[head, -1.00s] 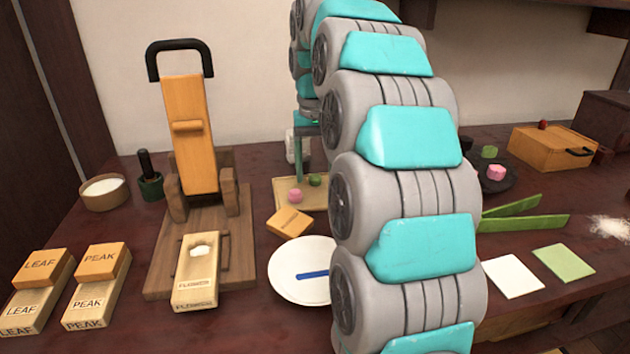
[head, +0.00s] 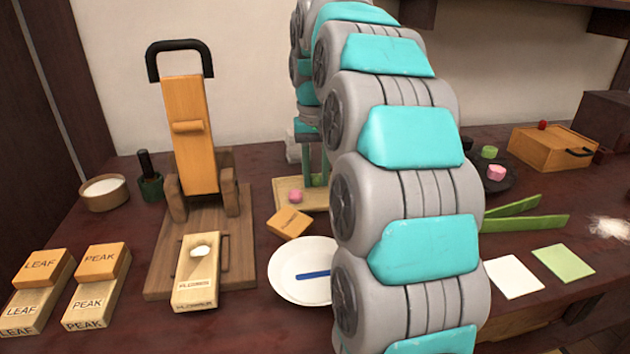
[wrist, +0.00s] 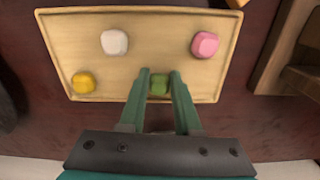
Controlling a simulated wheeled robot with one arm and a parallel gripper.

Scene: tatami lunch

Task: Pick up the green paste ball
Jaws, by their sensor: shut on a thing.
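The green paste ball (wrist: 159,84) is between the two fingers of my gripper (wrist: 160,78) in the wrist view. My gripper is shut on it, low over the near edge of the light wooden tray (wrist: 150,28). Whether the ball touches the tray cannot be told. In the head view my gripper (head: 315,180) reaches down at the tray (head: 300,206), and my arm hides part of the tray.
On the tray are a pink ball (wrist: 205,44), a white ball (wrist: 115,42) and a yellow ball (wrist: 83,83). A wooden press (head: 190,140) stands to the left. A white plate (head: 290,286) and a small wooden block (head: 289,222) lie in front.

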